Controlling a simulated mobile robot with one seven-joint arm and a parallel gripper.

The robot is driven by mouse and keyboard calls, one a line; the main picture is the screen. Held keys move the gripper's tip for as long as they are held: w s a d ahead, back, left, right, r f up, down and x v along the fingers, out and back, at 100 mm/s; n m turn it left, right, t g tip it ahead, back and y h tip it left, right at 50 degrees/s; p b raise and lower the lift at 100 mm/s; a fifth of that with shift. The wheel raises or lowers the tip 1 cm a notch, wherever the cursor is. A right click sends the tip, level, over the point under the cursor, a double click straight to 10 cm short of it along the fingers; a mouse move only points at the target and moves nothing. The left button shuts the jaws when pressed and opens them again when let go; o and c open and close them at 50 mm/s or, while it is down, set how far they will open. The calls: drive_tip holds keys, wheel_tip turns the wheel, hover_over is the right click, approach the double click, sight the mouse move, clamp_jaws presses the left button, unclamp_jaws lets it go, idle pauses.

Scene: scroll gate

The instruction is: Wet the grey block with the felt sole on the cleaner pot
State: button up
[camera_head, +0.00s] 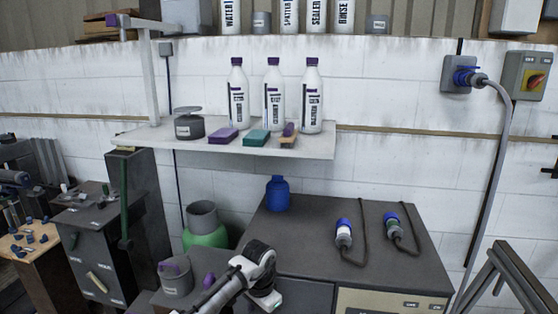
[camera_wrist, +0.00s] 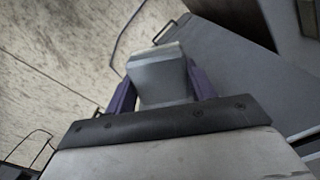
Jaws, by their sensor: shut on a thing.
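My gripper (camera_head: 212,281) is low in the head view, beside the front of the dark bench. In the wrist view its two purple fingers (camera_wrist: 158,92) are shut on a grey block (camera_wrist: 162,80). A paler band shows along the block's far end; I cannot tell whether it is the felt sole. In the head view the block is not clear. A dark grey pot (camera_head: 189,127) with a flat round top stands on the left part of the white shelf. Its label is too small to read, so I cannot confirm it is the cleaner pot. My gripper is below and apart from it.
The shelf (camera_head: 180,145) also holds purple, teal and tan blocks and several white bottles (camera_head: 274,95). A post rises at the shelf's left end.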

drive_tip(key=s+d+f+n, duration=0.1)
drive_tip(key=s+f+n, duration=0.2)
drive_tip(key=f, duration=0.5)
drive_tip(key=s+d+f+n+b, duration=0.1)
drive_tip(key=s+d+f+n, duration=0.1)
drive_tip(key=f, duration=0.6)
drive_tip(key=s+d+f+n, duration=0.1)
drive_tip(key=s+f+n, duration=0.2)
drive_tip(key=f, duration=0.6)
drive_tip(key=shift+s+d+n, duration=0.15)
drive_tip(key=shift+s+n, duration=0.25)
drive_tip(key=shift+s, duration=0.75)
